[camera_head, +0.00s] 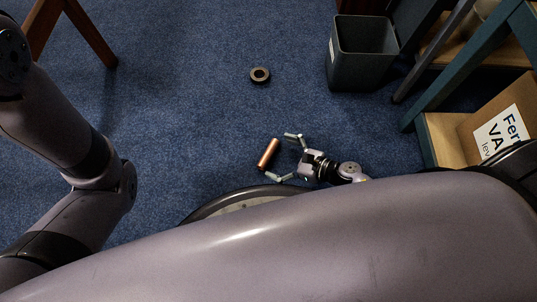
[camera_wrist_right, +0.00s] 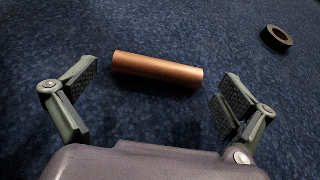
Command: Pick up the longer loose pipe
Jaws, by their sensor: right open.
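One copper pipe (camera_head: 268,154) lies on the blue carpet in the head view. It also shows in the right wrist view (camera_wrist_right: 157,69), lying crosswise just beyond the fingertips. My right gripper (camera_head: 279,156) is open and low near the floor, with its fingers on either side of the pipe's ends. In the right wrist view the open fingers (camera_wrist_right: 150,95) show nothing between their pads. I cannot tell whether they touch the floor. No second loose pipe is in view, so lengths cannot be compared. The left arm shows at the left, but its gripper is out of view.
A dark ring, like a tape roll (camera_head: 260,75), lies on the carpet beyond the pipe. A grey bin (camera_head: 358,72) stands at the upper right. A teal-framed shelf with a cardboard box (camera_head: 470,125) is at the right. Wooden legs (camera_head: 92,35) stand upper left. Carpet left of the pipe is clear.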

